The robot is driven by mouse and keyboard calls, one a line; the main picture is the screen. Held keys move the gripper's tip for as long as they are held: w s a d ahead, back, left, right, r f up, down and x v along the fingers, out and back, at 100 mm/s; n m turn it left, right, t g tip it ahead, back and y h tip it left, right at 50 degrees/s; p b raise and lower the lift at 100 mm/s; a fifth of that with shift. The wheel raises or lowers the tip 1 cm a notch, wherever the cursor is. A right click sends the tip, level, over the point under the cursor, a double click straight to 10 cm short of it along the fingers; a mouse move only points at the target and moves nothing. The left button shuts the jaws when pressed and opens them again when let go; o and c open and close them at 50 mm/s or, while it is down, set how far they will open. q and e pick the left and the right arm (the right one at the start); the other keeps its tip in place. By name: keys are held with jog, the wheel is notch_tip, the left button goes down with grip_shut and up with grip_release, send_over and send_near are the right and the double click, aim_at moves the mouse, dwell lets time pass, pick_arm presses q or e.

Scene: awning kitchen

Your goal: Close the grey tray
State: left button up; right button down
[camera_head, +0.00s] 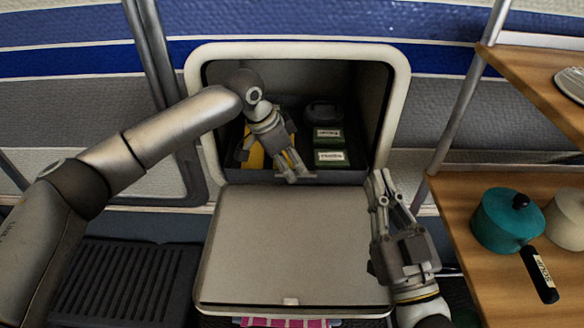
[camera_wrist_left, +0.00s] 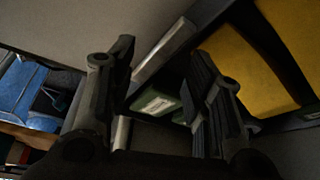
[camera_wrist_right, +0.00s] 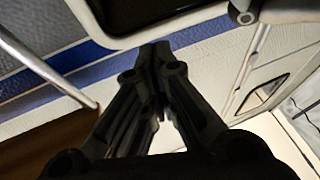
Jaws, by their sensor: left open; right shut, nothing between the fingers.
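The grey tray (camera_head: 340,176) sits inside a white-framed compartment, with its front edge near the opening. It holds yellow items, green labelled boxes and a dark round item. My left gripper (camera_head: 291,176) reaches into the opening over the tray's front. In the left wrist view its open fingers (camera_wrist_left: 162,65) stand apart, and a light-grey edge of the tray (camera_wrist_left: 165,50) shows between them. I cannot tell whether they touch it. My right gripper (camera_head: 381,181) is shut and empty, outside the compartment's lower right corner. It also shows shut in the right wrist view (camera_wrist_right: 155,48).
The compartment's flat grey door (camera_head: 285,245) is folded down in front of the opening. A wooden shelf (camera_head: 465,205) at the right carries a teal pot (camera_head: 500,225) and a cream pot (camera_head: 568,222). A dark ribbed grille (camera_head: 120,280) is at the lower left.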

pick_arm(q)
jog(key=shift+w+d+f, duration=0.1)
jog(key=shift+d+f, duration=0.15)
jog(key=shift+f, duration=0.4)
pick_arm(e)
jog(key=shift+s+r+t, duration=0.25)
jog(key=shift+r+t, duration=0.1)
jog(key=shift+r, duration=0.15)
jog(key=shift+s+r+t, duration=0.2)
jog(key=shift+r+t, duration=0.15)
jog(key=shift+r, duration=0.15)
pick_arm(q)
grip_shut()
